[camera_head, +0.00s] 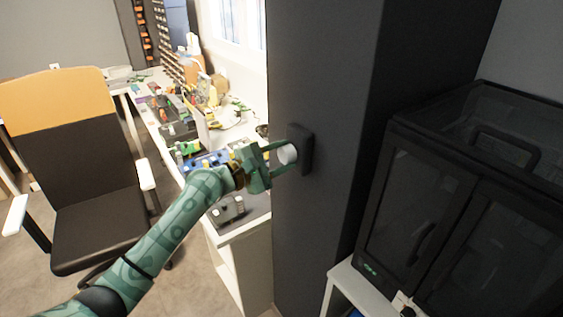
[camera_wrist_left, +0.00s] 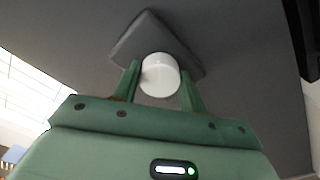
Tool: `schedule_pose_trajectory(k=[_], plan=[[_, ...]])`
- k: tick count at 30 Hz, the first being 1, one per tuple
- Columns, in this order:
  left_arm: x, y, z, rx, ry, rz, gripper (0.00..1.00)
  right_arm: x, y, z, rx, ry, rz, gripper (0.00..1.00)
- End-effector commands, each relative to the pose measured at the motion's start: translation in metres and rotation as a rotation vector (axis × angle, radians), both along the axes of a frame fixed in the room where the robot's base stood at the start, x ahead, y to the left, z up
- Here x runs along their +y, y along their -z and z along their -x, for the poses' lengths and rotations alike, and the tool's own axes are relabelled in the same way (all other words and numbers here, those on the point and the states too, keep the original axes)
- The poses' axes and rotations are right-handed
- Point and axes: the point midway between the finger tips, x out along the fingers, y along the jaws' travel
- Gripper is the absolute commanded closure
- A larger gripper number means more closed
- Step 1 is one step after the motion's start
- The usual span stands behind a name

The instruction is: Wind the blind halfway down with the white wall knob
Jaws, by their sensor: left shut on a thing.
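The white wall knob (camera_head: 287,154) sits on a dark mounting plate (camera_head: 304,149) on the side of a dark grey column. My green left gripper (camera_head: 275,158) reaches it from the left and is shut on it. In the left wrist view the knob (camera_wrist_left: 159,75) shows between the two fingers (camera_wrist_left: 158,90), with the dark plate (camera_wrist_left: 150,35) behind it, which looks turned like a diamond. The blind is not clearly seen; a bright window (camera_head: 238,22) shows at the top. My right gripper is not in view.
A long white workbench (camera_head: 242,223) with many tools and parts runs under my left forearm. A black and orange chair (camera_head: 90,200) stands at the left. A dark enclosed cabinet (camera_head: 430,190) stands right of the column. Floor shows between chair and bench.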

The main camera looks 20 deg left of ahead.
Motion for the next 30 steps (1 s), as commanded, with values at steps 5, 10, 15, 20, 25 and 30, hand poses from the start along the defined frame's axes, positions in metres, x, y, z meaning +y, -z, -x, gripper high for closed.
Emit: schedule_pose_trajectory(k=[5,10,15,20,25,30], plan=[[0.0,0.004,0.0,-0.103,0.001,-0.134,0.81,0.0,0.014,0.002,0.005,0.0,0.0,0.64],[0.0,0.004,0.0,-0.202,0.001,-0.261,0.81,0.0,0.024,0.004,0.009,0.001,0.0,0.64],[0.0,0.005,0.0,-0.3,0.002,-0.388,0.81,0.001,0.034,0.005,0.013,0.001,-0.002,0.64],[-0.001,0.005,0.0,-0.394,0.003,-0.51,0.81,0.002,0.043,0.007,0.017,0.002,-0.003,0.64],[0.0,0.006,0.0,-0.493,0.003,-0.638,0.81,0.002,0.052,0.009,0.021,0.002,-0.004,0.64],[0.0,0.006,0.0,-0.592,0.003,-0.765,0.81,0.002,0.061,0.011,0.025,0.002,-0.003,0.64]])
